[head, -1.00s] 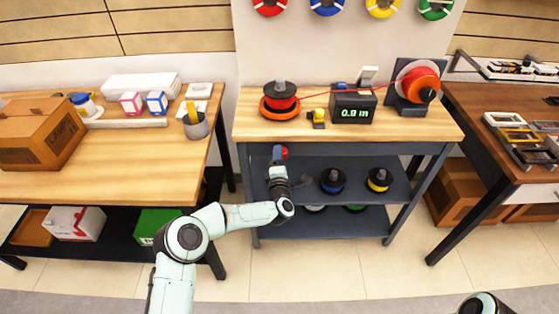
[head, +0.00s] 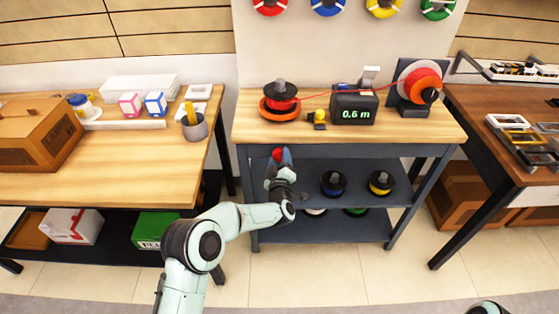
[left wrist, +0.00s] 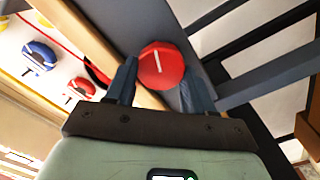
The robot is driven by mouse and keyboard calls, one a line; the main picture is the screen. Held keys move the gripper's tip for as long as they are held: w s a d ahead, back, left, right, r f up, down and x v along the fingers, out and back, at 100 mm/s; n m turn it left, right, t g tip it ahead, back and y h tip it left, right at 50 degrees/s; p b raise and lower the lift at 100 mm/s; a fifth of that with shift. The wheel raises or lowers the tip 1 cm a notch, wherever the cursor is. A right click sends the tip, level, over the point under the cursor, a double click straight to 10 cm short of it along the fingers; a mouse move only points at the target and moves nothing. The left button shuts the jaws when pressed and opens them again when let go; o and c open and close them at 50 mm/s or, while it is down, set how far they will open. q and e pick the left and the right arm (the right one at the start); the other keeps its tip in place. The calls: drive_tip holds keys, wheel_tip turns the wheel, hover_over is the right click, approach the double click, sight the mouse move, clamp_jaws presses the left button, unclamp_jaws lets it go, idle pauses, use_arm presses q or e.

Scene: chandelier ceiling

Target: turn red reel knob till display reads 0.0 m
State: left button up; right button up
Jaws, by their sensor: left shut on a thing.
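The red reel knob (head: 277,153) is on the front edge of the middle bench, below the tabletop. In the left wrist view the red knob (left wrist: 161,66) has a white line on its face. My left gripper (head: 281,160) is shut on the knob, with one finger on each side of it in the left wrist view (left wrist: 158,76). The display (head: 353,108) on the bench reads 0.6 m in green. A red spool (head: 281,92) stands at the left of the bench, and a red line runs from it past the display to the red reel (head: 422,78). My right gripper is out of view.
A small yellow item (head: 318,117) lies beside the display. The bench's lower shelf (head: 350,200) holds blue and yellow spools (head: 333,183). A dark table (head: 480,125) stands right.

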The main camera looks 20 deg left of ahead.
use_arm(q)
drive_tip(key=shift+m, duration=1.6)
drive_tip(key=shift+d, duration=0.1)
drive_tip(key=o, duration=1)
drive_tip(key=shift+o, duration=0.2)
drive_tip(key=shift+s, duration=0.1)
drive_tip(key=v, duration=1.3)
drive_tip(key=shift+p, duration=0.45)
drive_tip(key=shift+s, duration=0.15)
